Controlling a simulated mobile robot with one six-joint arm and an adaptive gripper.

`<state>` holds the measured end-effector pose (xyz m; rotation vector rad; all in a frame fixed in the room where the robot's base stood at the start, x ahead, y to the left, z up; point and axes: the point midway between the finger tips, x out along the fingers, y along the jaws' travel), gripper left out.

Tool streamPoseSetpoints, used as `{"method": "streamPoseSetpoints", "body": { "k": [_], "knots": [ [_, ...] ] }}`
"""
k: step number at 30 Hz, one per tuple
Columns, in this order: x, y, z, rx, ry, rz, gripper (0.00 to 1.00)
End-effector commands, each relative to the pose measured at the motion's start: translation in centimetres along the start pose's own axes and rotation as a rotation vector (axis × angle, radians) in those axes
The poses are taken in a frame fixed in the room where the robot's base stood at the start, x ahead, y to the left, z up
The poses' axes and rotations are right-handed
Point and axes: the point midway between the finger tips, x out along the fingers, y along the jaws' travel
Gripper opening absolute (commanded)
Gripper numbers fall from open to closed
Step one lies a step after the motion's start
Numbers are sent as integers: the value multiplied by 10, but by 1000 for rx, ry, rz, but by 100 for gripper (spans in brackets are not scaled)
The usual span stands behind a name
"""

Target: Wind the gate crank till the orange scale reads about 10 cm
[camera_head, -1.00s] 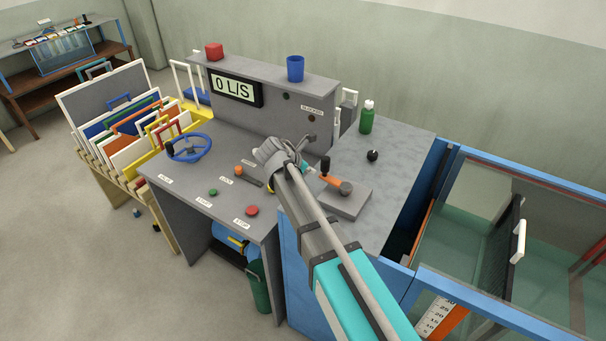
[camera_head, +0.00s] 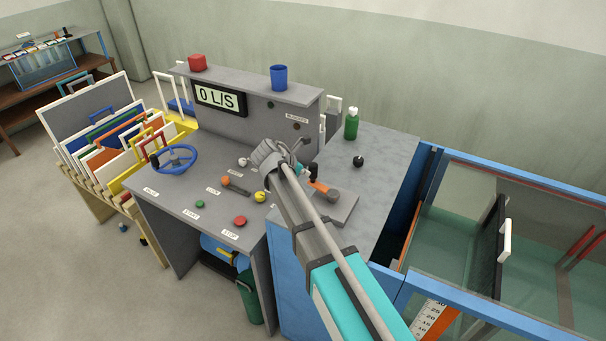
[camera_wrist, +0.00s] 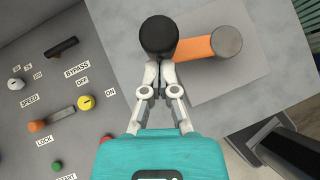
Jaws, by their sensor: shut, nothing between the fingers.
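The gate crank has an orange arm (camera_head: 318,186), a grey hub (camera_head: 333,196) and an upright black knob (camera_head: 313,170). In the wrist view its knob (camera_wrist: 158,36) is at the top centre, with the orange arm (camera_wrist: 194,48) running right to the hub (camera_wrist: 227,40). My gripper (camera_wrist: 160,78) is shut and empty; its fingertips appear right at the near side of the knob, and I cannot tell whether they touch it. In the head view my gripper (camera_head: 301,168) partly covers the crank area. The orange scale (camera_head: 428,318) stands at the lower right; its level cannot be read.
A yellow knob (camera_head: 260,197), a red stop button (camera_head: 240,221) and a blue handwheel (camera_head: 176,159) are on the console left of the crank. A green bottle (camera_head: 352,125) and a black ball knob (camera_head: 358,161) stand behind it. The glass flume (camera_head: 440,230) lies to the right.

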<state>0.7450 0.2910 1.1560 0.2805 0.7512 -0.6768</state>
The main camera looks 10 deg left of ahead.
Motion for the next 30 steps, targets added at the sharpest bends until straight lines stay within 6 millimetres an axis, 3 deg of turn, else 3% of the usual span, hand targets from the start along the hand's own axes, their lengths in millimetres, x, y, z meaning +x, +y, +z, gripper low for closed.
{"method": "streamPoseSetpoints", "body": {
  "k": [17,25,30],
  "knots": [
    [-6,1,-6,0,0,-1,0],
    [-25,7,-23,2,0,-2,0],
    [-49,7,-20,2,0,-3,0]
  ]
}}
